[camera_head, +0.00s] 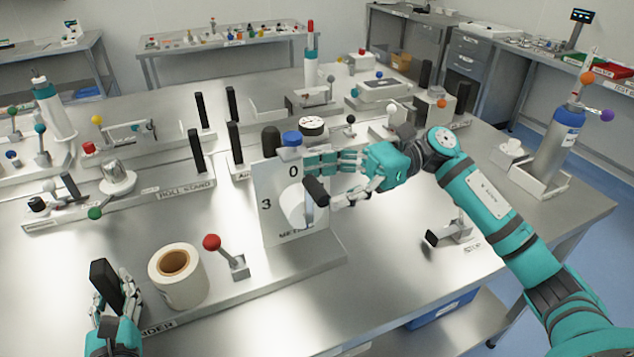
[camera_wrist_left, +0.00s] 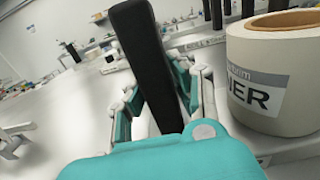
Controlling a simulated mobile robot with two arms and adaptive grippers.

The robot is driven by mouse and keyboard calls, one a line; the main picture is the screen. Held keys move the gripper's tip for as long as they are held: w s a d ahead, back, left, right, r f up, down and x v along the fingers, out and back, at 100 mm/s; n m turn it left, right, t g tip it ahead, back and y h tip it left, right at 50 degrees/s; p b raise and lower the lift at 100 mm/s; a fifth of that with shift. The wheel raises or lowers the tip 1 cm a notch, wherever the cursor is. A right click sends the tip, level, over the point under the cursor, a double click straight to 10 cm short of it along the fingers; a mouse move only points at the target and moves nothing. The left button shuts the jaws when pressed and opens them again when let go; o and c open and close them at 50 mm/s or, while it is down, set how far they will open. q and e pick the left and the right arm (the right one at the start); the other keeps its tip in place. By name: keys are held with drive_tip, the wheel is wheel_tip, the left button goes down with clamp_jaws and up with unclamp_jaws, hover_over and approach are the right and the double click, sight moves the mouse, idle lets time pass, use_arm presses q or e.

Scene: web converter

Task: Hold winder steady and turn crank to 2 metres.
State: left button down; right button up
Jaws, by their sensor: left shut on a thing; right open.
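The winder is a metal base (camera_head: 210,305) with a partly hidden label ending "NDER". It carries a white film roll (camera_head: 180,278), also large in the left wrist view (camera_wrist_left: 270,90), and an upright dial plate (camera_head: 268,195) showing "0" at top and "3" at left. My left gripper (camera_head: 118,292) is shut on the upright black handle (camera_head: 104,278) at the base's left end; the handle also rises between its fingers in the left wrist view (camera_wrist_left: 143,60). My right gripper (camera_head: 335,175) is open at the dial, its fingers around the black crank grip (camera_head: 316,190). Other dial marks are hidden.
A red-ball lever (camera_head: 212,243) stands between roll and dial plate. Black posts and the roll stand (camera_head: 185,195) lie behind. A small stop block (camera_head: 455,232) sits right of the dial. The table front right is clear.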

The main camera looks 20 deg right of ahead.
drive_tip(key=shift+a, duration=1.05)
drive_tip(key=shift+f, duration=0.1)
clamp_jaws()
